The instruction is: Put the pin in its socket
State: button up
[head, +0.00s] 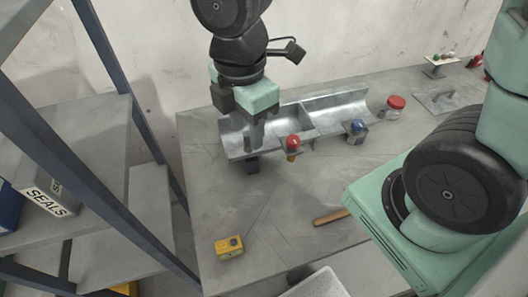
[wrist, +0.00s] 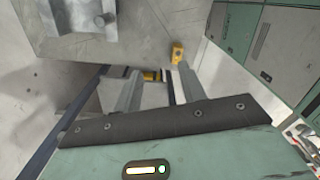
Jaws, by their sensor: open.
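A grey metal trough (head: 345,107), split by a cross wall, lies along the table. It also shows at the top left of the wrist view (wrist: 62,18). I cannot tell which of these, if any, is the pin, and no socket is clearly visible. My gripper (head: 256,135) is over the trough's left end in the head view. In the wrist view my gripper (wrist: 160,72) has its two fingers apart with nothing between them.
A wooden handle (head: 331,217) lies at the front. A red-lidded jar (head: 394,106) and a metal plate (head: 449,101) stand right. Shelving (head: 75,150) flanks the left.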

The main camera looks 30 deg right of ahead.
jog(key=s+a+r+m, duration=0.1)
jog(key=s+m, duration=0.7)
jog(key=m, duration=0.4)
jog(key=shift+s+a+r+y, duration=0.2)
jog(key=shift+s+r+y, duration=0.1)
jog(key=shift+s+y, duration=0.1)
